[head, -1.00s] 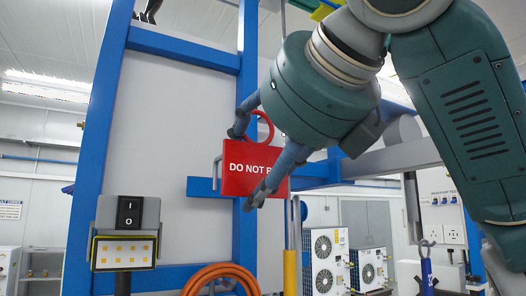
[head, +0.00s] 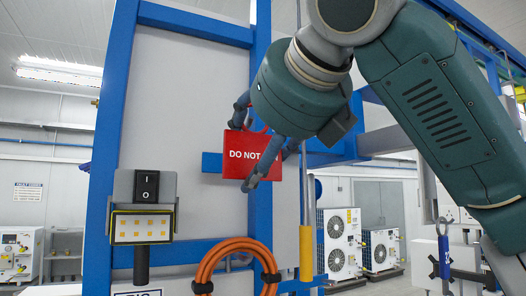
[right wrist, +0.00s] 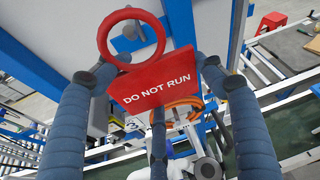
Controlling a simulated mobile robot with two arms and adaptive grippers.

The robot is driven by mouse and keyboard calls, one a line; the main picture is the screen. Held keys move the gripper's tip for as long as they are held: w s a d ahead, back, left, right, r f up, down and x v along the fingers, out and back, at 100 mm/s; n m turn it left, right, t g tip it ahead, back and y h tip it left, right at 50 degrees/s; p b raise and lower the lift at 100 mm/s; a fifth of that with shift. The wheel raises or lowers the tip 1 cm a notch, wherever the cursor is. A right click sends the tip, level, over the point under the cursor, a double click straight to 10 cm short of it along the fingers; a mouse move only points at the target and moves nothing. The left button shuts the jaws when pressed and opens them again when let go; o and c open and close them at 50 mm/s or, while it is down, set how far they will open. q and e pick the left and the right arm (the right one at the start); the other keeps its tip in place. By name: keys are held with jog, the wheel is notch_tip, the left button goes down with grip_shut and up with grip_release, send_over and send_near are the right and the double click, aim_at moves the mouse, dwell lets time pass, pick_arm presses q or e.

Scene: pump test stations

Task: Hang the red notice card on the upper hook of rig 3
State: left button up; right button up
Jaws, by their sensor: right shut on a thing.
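The red notice card (head: 236,163), lettered "DO NOT RUN", is held in my right gripper (head: 245,148) in front of the blue post (head: 261,210) of the rig. In the right wrist view the card (right wrist: 155,85) sits tilted between the dark fingers of the gripper (right wrist: 157,75). Its red ring (right wrist: 104,45) stands clear above the fingers. In the head view the ring is mostly hidden by the gripper. A short blue crossbar (head: 211,162) shows behind the card's left edge. My left gripper is not in view.
A switch box (head: 147,187) with a lit lamp panel (head: 143,227) stands at the rig's left. A coiled orange hose (head: 238,243) hangs below the card. A yellow-sleeved pole (head: 306,253) stands right of it. White fan units (head: 339,240) are farther back.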

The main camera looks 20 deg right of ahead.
jog(key=shift+w+a, duration=0.25)
jog(key=shift+w, duration=1)
jog(key=shift+w+a, duration=0.25)
jog(key=shift+w, duration=0.95)
jog(key=shift+w+a+f, duration=0.1)
jog(key=shift+w+f, duration=0.55)
jog(key=shift+f, duration=0.05)
jog(key=o, duration=1.2)
jog(key=shift+o, duration=0.2)
jog(key=shift+s, duration=0.1)
jog(key=v, duration=1.2)
